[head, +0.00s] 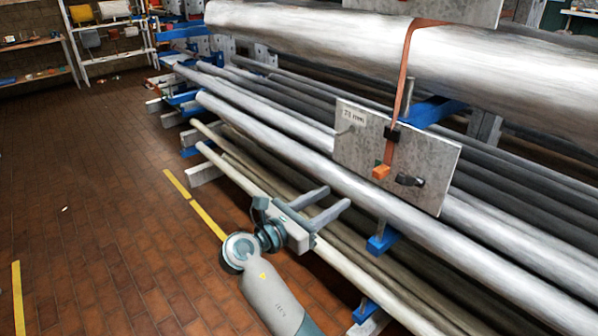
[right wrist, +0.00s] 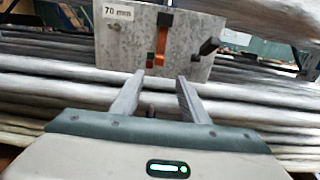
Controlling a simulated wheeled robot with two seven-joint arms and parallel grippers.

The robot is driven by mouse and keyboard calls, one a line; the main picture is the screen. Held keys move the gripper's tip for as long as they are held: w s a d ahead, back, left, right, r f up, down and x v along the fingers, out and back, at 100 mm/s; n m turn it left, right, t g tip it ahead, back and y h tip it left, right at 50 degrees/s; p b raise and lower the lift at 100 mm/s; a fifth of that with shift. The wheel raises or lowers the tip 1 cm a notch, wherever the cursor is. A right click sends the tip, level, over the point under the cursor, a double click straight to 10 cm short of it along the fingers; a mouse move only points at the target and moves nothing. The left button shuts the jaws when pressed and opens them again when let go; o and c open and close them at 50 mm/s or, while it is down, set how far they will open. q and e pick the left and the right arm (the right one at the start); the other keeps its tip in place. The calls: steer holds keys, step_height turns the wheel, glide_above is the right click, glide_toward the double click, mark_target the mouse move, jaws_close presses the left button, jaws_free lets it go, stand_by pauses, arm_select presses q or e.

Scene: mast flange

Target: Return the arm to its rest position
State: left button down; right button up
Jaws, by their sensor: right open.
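My right gripper (head: 328,204) is open and empty in the head view, in front of the rack of long poles. In the right wrist view its two fingers (right wrist: 155,97) stand apart with nothing between them. Beyond them is a grey metal plate (head: 350,160) marked with a mm label; in the right wrist view the plate (right wrist: 120,45) reads "70 mm". An orange strap (head: 405,75) hangs down over the plate, with an orange block (head: 381,171) at its lower end and a black handle-like part (head: 409,181) beside it. My left gripper is not in view.
A large silvery mast (head: 300,27) lies above the plate. Long poles (head: 290,125) on blue-ended supports fill the right side. Shelves (head: 110,40) stand at the back left.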

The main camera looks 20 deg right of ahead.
steer(key=w+a+f+n+t+y, duration=0.1)
steer(key=w+f+y, duration=0.15)
steer(key=f, duration=1.05)
steer(key=w+a+f+n+t+y, duration=0.1)
steer(key=f+y, duration=0.2)
steer(key=f, duration=1)
steer(key=s+a+f+m+g+y+b, duration=0.1)
steer(key=s+f+m+y, duration=0.3)
steer(key=f, duration=0.8)
steer(key=s+f+n+g+y, duration=0.1)
steer(key=s+f, duration=0.4)
steer(key=f, duration=0.7)
steer(key=s+f+m+g+y, duration=0.4)
steer(key=s+f+m, duration=0.4)
steer(key=s+f, duration=1.45)
steer(key=s+f+m, duration=0.2)
steer(key=s+m, duration=0.1)
steer(key=s, duration=0.6)
steer(key=s+d+f+m+g+y, duration=0.1)
steer(key=s+m, duration=0.3)
steer(key=s, duration=0.5)
steer(key=s+d+f+m+g+y+b, duration=0.1)
steer(key=s+f+m, duration=0.2)
steer(key=s, duration=0.6)
steer(key=shift+s+d+m, duration=0.25)
steer(key=shift+m, duration=0.35)
